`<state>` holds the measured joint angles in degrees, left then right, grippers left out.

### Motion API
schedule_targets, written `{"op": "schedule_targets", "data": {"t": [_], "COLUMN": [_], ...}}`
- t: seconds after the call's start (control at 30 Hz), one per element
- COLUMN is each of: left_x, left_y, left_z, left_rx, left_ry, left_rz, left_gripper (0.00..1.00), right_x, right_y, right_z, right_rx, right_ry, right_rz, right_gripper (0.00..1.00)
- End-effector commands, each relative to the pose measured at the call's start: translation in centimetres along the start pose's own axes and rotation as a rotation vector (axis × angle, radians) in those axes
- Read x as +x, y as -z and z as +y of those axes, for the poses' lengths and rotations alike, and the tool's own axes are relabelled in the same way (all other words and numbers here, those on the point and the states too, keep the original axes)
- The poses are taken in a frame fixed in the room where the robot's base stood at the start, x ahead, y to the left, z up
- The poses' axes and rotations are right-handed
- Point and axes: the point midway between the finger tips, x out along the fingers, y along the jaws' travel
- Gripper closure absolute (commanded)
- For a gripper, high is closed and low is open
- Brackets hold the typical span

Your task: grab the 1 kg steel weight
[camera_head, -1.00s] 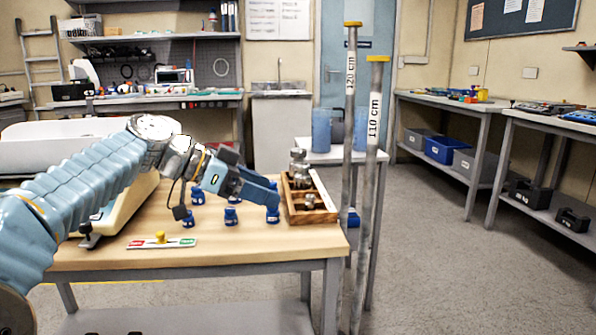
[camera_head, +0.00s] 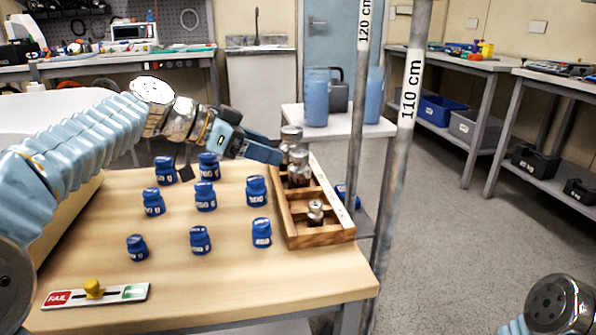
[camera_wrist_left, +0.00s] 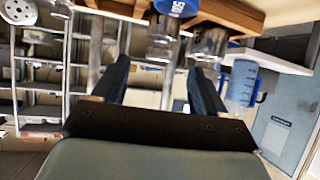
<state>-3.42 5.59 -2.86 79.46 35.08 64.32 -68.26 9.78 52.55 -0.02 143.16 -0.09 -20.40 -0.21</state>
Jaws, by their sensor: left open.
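Several steel knobbed weights stand in a wooden rack (camera_head: 330,239) on the bench. Two larger ones are at its far end, a rear one (camera_head: 291,134) and one in front of it (camera_head: 298,168); a small one (camera_head: 315,211) is near the front. I cannot read which is 1 kg. My left gripper (camera_head: 272,150) is open and empty, just left of the rack's far end and about level with the larger weights' tops. In the upside-down left wrist view, steel weights (camera_wrist_left: 207,44) show beyond the spread fingers (camera_wrist_left: 160,72). My right gripper is out of frame.
Several blue labelled weights (camera_head: 205,197) stand on the bench left of the rack. A FAIL slider board (camera_head: 97,295) lies near the front edge. Two upright poles (camera_head: 408,130) stand just right of the rack. A white side table (camera_head: 335,128) is behind.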

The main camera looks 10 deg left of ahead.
Motion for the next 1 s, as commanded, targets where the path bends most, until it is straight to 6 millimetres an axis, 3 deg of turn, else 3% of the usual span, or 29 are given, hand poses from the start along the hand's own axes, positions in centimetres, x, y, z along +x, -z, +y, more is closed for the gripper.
{"op": "schedule_targets", "data": {"t": [0.1,0.37,0.63,0.87,1.0], "left_x": [2.1,4.0,8.1,8.5,8.4], "left_y": [0.0,0.3,0.8,0.8,0.8], "left_z": [0.1,0.0,-0.1,-0.2,-0.2], "left_rx": [0.000,0.001,0.001,0.001,0.001], "left_ry": [-0.003,-0.002,-0.002,0.000,0.000], "left_rz": [-0.001,0.000,-0.001,0.000,0.000], "left_gripper": [0.28,0.28,0.28,0.28,0.46], "right_x": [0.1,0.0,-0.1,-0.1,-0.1], "right_y": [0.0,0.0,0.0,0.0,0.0], "right_z": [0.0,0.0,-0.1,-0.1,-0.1], "right_rx": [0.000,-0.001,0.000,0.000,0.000], "right_ry": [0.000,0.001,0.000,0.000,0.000], "right_rz": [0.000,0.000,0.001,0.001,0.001], "right_gripper": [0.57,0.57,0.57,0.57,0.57]}}
